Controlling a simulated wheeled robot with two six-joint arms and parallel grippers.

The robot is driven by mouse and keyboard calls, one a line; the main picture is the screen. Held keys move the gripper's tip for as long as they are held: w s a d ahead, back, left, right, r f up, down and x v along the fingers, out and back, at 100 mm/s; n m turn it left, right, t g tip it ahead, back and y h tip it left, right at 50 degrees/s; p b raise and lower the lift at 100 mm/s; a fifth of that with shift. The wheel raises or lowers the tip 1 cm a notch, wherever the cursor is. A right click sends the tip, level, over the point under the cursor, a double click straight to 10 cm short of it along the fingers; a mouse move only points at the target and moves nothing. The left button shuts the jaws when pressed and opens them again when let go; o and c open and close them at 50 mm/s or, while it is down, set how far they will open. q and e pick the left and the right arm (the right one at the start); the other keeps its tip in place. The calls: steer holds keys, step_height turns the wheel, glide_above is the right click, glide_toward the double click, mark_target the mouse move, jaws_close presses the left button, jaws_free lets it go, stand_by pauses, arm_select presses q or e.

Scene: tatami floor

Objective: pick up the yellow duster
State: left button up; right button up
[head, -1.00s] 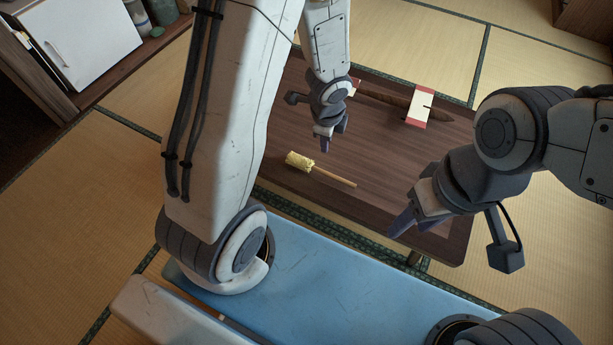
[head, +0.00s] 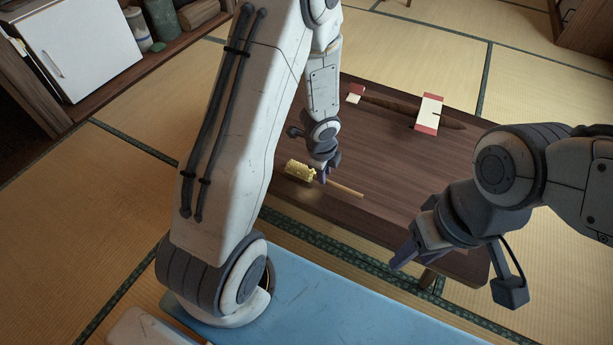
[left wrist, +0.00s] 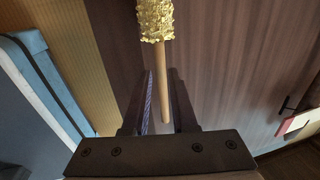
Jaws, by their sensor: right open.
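The yellow duster (head: 300,170) lies on the dark wooden low table, its fluffy yellow head to the left and its wooden handle (head: 346,189) pointing right. My left gripper (head: 324,177) is at the duster, just where the head meets the handle. In the left wrist view the yellow head (left wrist: 155,18) is at the top and the handle runs down between my two open fingers (left wrist: 161,85), with a gap on each side. Whether the fingers are level with the handle or above it is unclear. My right gripper (head: 402,258) is open and empty near the table's front edge.
The low table (head: 390,170) also bears a dark brown long object (head: 385,101) with red-and-white blocks (head: 429,113) at its far side. A white cabinet (head: 75,45) and jars on a shelf stand at upper left. Tatami surrounds the table.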

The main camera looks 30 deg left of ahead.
mark_target(327, 181)
arm_select(q)
steer(key=f, duration=0.1)
steer(key=f+b, duration=0.2)
steer(key=f, duration=0.1)
steer(key=shift+w+d, duration=0.25)
steer(key=shift+w, duration=0.15)
steer(key=shift+r, duration=0.1)
jaws_close()
